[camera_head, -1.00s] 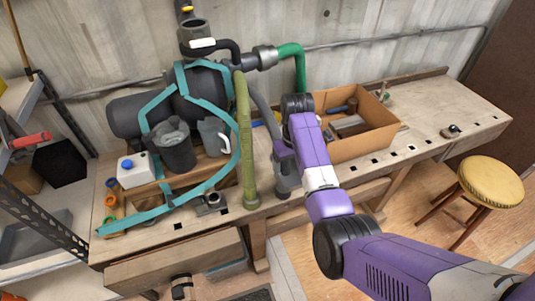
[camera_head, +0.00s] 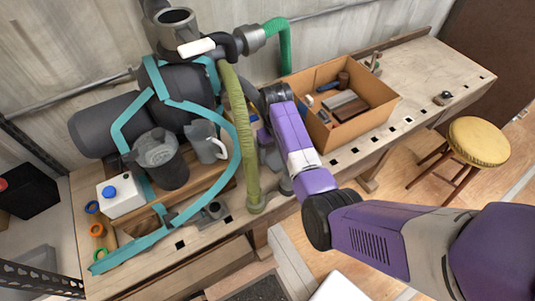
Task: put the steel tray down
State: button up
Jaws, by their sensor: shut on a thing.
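I cannot make out the steel tray for certain in this view.
A cardboard box (camera_head: 364,128) with tools stands right of my forearm. Left are a grey machine with teal straps, a dark jug (camera_head: 160,160), a grey pitcher (camera_head: 203,140) and a white canister (camera_head: 121,194). The bench's right end is mostly clear. A yellow stool (camera_head: 478,142) stands right.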

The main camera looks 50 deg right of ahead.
aim_at(274, 157)
jog(key=shift+f+b, duration=1.6)
jog(key=shift+f, duration=0.65)
jog(key=shift+r, duration=0.15)
jog(key=o, duration=1.5)
jog(key=shift+f, duration=0.2)
notch_tip(274, 157, up, 12)
jog(key=shift+r, duration=0.2)
jog(key=shift+s+f, duration=0.1)
